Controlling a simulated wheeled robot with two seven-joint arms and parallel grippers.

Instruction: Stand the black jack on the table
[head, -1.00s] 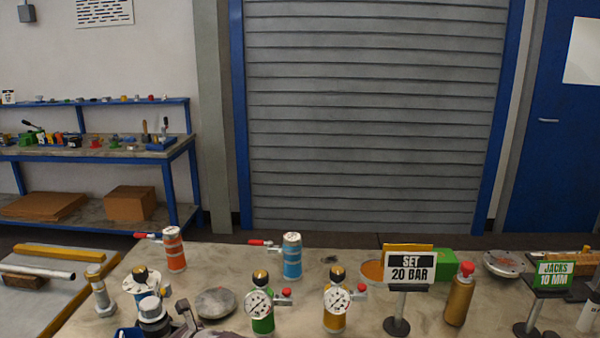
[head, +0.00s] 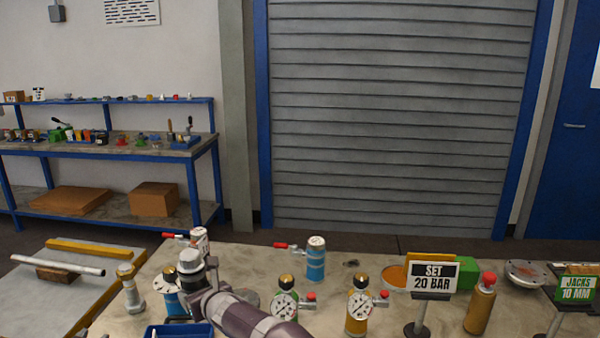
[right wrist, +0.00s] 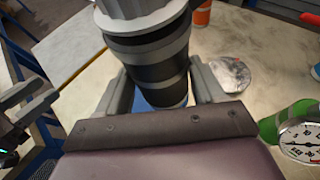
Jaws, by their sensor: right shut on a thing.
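My right gripper (head: 203,292) is shut on the black jack (head: 190,262), which has a pale grey ribbed top. In the right wrist view the jack (right wrist: 150,65) sits between the two grey fingers (right wrist: 160,98), its black body banded with grey. In the head view it looks roughly upright, but the gripper hides its lower part. I cannot tell how far its base is from the table (head: 235,255). A dark mechanism with grey fingers at the left edge of the right wrist view looks like my left gripper (right wrist: 25,100); its opening is unclear.
A blue vessel with gauge (head: 170,292) and a grey bolt-like jack (head: 130,288) stand left of the held jack. Green (head: 285,300) and yellow (head: 358,305) gauged vessels stand to its right. A blue tray (head: 180,331) lies at the front. A bare patch lies behind the gauged vessels.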

